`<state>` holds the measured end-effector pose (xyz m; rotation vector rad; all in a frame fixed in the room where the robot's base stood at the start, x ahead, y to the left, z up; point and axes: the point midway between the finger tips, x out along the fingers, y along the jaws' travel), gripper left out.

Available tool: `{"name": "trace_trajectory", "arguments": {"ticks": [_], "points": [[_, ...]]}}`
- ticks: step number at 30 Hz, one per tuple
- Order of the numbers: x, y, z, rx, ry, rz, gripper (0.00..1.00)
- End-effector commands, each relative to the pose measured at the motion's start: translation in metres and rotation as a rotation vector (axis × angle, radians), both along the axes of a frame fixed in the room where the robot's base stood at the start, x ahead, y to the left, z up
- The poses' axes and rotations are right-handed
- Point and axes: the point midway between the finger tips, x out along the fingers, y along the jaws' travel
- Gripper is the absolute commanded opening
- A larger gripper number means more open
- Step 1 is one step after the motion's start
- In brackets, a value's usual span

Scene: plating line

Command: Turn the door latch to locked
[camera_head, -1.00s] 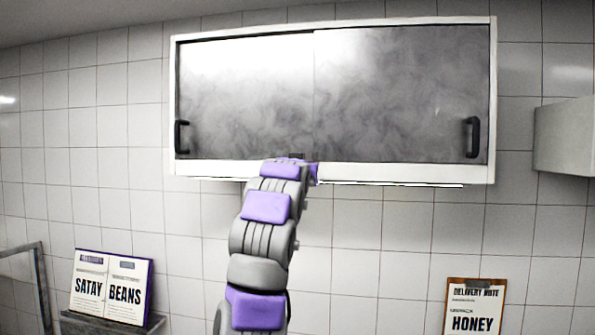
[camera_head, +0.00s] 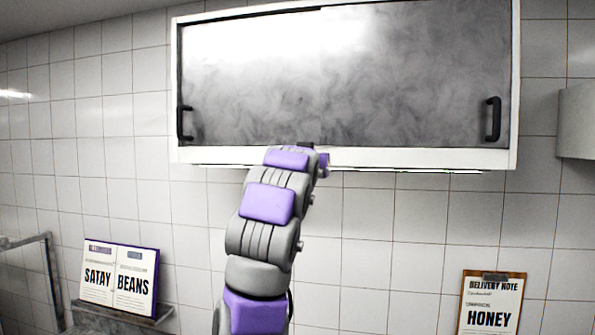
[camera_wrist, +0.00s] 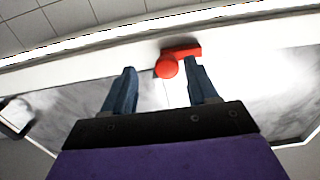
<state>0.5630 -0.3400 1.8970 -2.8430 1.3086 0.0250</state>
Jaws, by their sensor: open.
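The red door latch (camera_wrist: 182,58) shows in the wrist view, with a round knob and a flat bar reaching right. It sits on the white frame of the wall cabinet (camera_head: 440,159). The wrist view shows my gripper (camera_wrist: 159,66) open, its two dark fingers apart. The latch's knob lies between the fingertips in the picture, and its bar overlaps the right fingertip. I cannot tell whether they touch. In the head view, my arm hides the latch and most of my gripper at the cabinet's lower edge.
The cabinet has two smoky sliding doors (camera_head: 420,80) with a black left handle (camera_head: 186,123) and right handle (camera_head: 493,120). A SATAY/BEANS booklet (camera_head: 119,280) stands lower left. A HONEY delivery note (camera_head: 491,303) hangs lower right. A grey box (camera_head: 577,121) juts out at right.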

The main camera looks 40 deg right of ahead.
Motion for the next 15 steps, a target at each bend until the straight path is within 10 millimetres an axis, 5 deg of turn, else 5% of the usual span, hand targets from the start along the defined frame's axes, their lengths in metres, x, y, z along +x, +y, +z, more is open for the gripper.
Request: {"name": "trace_trajectory", "arguments": {"ticks": [15], "points": [[-0.024, 0.025, 0.001, -0.003, -0.006, 0.001, 0.58]]}}
